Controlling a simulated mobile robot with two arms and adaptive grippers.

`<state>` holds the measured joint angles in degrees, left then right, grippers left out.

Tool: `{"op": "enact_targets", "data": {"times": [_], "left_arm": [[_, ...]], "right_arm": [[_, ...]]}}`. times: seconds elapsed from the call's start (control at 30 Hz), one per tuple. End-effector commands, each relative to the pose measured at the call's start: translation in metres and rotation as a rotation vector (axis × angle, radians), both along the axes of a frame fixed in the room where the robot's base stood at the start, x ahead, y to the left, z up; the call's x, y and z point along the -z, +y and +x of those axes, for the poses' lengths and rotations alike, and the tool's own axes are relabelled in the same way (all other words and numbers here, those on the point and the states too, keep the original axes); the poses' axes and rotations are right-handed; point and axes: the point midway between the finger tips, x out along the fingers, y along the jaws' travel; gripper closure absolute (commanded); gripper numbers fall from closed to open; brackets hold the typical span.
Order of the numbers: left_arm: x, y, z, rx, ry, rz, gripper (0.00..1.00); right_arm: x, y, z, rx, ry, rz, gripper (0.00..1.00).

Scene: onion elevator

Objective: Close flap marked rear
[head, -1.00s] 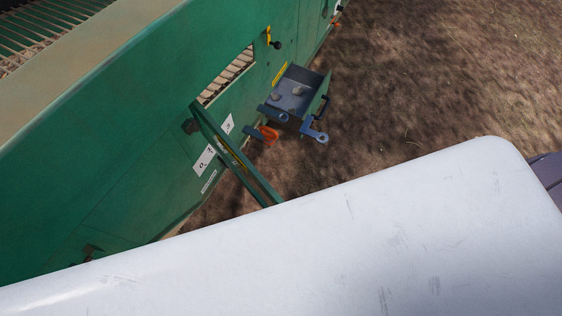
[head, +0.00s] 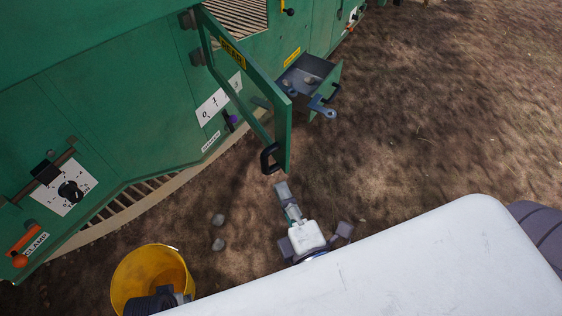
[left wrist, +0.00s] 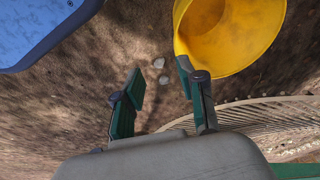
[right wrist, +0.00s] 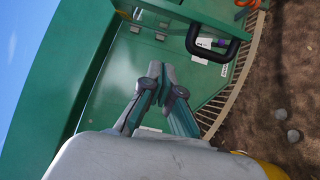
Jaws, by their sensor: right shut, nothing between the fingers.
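The green flap with the yellow REAR label (head: 232,52) stands swung out from the side of the green machine in the head view. Its black handle (head: 269,158) is at the lower outer corner; a black handle (right wrist: 215,45) also shows in the right wrist view. My right gripper (head: 281,188) is just below the handle in the head view, apart from it in the picture. Its fingers are together and empty in the right wrist view (right wrist: 167,84). My left gripper (left wrist: 160,88) is open and empty, with a yellow bucket beside its right finger.
The yellow bucket (head: 150,268) stands on the dirt at the lower left. An open metal tray (head: 303,72) juts from the machine behind the flap. A clamp lever (head: 25,248) and a dial (head: 70,190) are on the left panel. Bare ground lies to the right.

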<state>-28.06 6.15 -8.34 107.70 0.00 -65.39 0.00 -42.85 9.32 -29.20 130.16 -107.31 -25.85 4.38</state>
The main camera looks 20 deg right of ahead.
Motion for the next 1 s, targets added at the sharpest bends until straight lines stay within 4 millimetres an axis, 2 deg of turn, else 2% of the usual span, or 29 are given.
{"op": "enact_targets", "data": {"times": [0.27,0.5,0.67,0.8,1.0], "left_arm": [[0.043,0.002,-0.016,0.005,0.031,0.003,0.6],[0.086,0.005,-0.043,0.011,0.059,0.005,0.6],[0.109,0.008,-0.063,0.015,0.074,0.007,0.6],[0.12,0.01,-0.074,0.016,0.08,0.008,0.6],[0.126,0.011,-0.081,0.017,0.084,0.008,0.6]], "right_arm": [[-0.004,0.001,0.037,0.003,0.0,0.001,1.0],[-0.004,0.003,0.075,0.002,0.001,0.002,1.0],[-0.004,0.004,0.099,0.001,0.001,0.003,1.0],[-0.001,-0.019,0.103,0.0,0.003,-0.001,1.0],[0.0,-0.033,0.107,0.0,0.003,0.001,1.0]]}}
